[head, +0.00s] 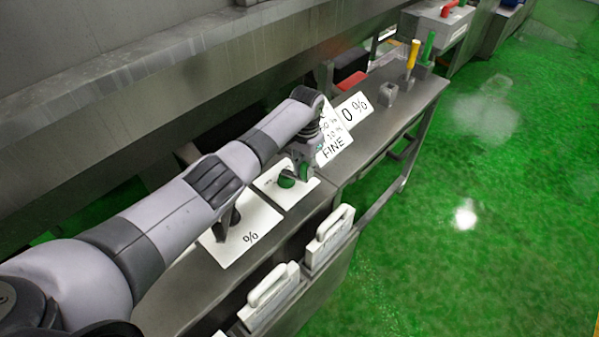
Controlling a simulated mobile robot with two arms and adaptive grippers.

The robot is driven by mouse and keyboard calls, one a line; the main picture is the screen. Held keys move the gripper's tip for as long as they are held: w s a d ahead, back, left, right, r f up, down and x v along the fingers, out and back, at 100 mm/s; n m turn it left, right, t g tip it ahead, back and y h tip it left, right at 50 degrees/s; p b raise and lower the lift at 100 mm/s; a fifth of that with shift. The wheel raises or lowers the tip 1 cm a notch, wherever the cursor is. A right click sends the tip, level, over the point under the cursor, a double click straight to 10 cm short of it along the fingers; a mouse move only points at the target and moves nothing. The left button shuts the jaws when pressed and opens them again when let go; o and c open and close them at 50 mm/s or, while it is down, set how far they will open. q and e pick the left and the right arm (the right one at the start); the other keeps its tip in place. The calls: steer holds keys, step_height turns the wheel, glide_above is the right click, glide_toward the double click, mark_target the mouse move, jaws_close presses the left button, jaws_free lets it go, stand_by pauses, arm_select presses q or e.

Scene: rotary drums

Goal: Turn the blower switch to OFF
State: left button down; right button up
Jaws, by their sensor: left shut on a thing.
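The blower switch appears to be the green knob (286,181) on a small white plate (272,189) on the metal bench; its lettering is too small to read. My left arm reaches across from the left. My left gripper (303,171) points down over the right part of this plate and is shut on the switch's green part. The fingers and wrist hide much of the switch, so I cannot tell which position it is in. My right gripper is not in view.
White signs marked "FINE" (333,140) and "0 %" (354,108) stand just beyond the gripper. A plate marked "%" (236,240) lies nearer. White-handled panels (328,238) hang on the bench front. Yellow (412,58) and green (427,47) handles stand farther back. The green floor at right is clear.

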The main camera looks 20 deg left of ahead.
arm_select(q)
steer(key=w+n+b, duration=0.2)
steer(key=n, duration=0.1)
steer(key=shift+n, duration=0.3)
steer(key=shift+w+a+n+b, duration=0.15)
steer(key=shift+w+n+b, duration=0.25)
steer(key=shift+n, duration=0.2)
steer(key=shift+r, duration=0.15)
steer(key=c, duration=1.4)
jaws_free()
step_height(320, 180, up, 12)
